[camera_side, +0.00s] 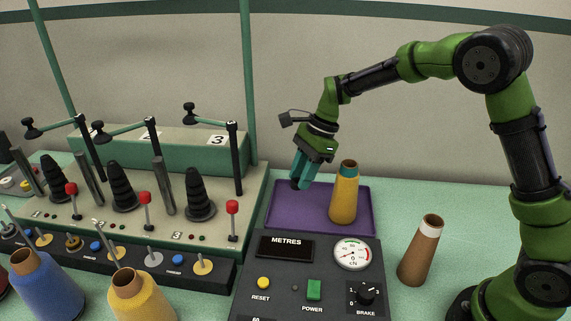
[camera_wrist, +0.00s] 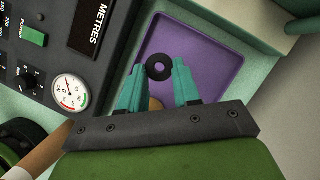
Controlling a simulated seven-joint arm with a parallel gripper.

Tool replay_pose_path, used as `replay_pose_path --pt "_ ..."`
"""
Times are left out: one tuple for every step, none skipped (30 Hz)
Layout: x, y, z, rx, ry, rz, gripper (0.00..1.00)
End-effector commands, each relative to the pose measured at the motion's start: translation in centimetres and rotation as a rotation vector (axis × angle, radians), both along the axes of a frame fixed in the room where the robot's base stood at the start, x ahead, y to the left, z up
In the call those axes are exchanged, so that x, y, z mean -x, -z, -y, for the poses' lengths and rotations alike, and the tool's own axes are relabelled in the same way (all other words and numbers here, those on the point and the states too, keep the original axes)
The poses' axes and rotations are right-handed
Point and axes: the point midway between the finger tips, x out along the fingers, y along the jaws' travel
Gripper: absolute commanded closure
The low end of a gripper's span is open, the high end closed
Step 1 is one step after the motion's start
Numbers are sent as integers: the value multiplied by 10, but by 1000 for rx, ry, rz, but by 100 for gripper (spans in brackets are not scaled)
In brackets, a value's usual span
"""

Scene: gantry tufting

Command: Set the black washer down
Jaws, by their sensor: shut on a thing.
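The black washer (camera_wrist: 159,77) is a flat ring with a round hole. My gripper (camera_wrist: 160,68) is shut on it, with the washer between the tips of its two teal fingers. In the side view my gripper (camera_side: 299,186) points down over the left part of the purple tray (camera_side: 284,219), and the washer (camera_side: 295,184) is a small dark shape at the fingertips. The tray also shows behind the washer in the wrist view (camera_wrist: 215,68). I cannot tell how far the washer is above the tray floor.
A yellow cone (camera_side: 344,200) stands in the tray, right of my gripper. A brown cone (camera_side: 418,255) stands on the table further right. The METRES counter box (camera_side: 272,271) is in front of the tray. The machine (camera_side: 237,215) with thread posts is at left.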

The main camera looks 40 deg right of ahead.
Motion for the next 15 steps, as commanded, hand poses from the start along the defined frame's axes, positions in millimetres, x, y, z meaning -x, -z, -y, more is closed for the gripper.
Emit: replay_pose_path --pt "-4 3 1 0 62 0 98" --pt "-7 4 2 1 95 0 98" --pt "-10 5 3 0 134 1 98" --pt "-12 5 4 0 156 1 98" --pt "-14 5 5 0 176 1 98" --pt "-15 6 6 0 196 0 98" --pt "-16 8 6 1 206 -2 98" --pt "-17 12 7 1 214 -1 98" --pt "-16 18 6 1 221 -3 98" --pt "-16 23 7 2 223 -3 98" --pt "-16 30 7 1 224 -5 98" --pt "-16 38 7 1 224 -5 98" --pt "-16 43 7 1 224 -5 98" --pt "-16 49 7 1 224 -5 98" --pt "-16 55 7 1 224 -3 98"
